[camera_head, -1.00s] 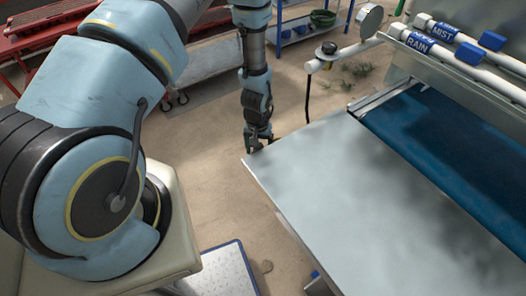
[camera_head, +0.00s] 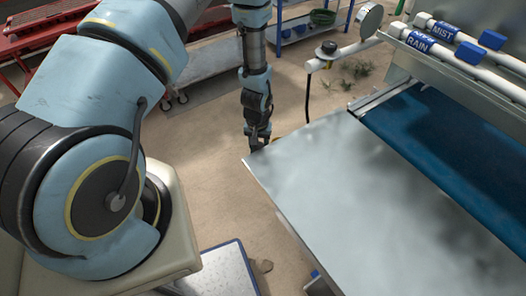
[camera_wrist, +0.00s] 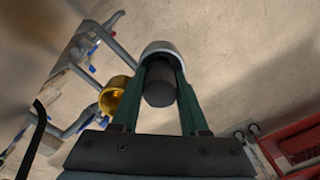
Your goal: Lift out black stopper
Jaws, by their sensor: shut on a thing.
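My gripper (camera_head: 258,143) hangs beside the far left corner of the metal table in the head view. In the wrist view, its two green fingers are shut on the black stopper (camera_wrist: 160,88), a short dark cylinder between them. A pale rounded rim (camera_wrist: 162,48) arches just beyond the fingertips, around the stopper's far end. I cannot tell whether the stopper is still seated in it. The stopper cannot be made out in the head view.
A brass-coloured cup-shaped fitting (camera_wrist: 113,96) sits left of the fingers, near grey pipes. The metal table (camera_head: 340,190) stands close to my gripper. White pipes marked MIST and RAIN (camera_head: 440,50) and a gauge (camera_head: 369,20) lie to the right.

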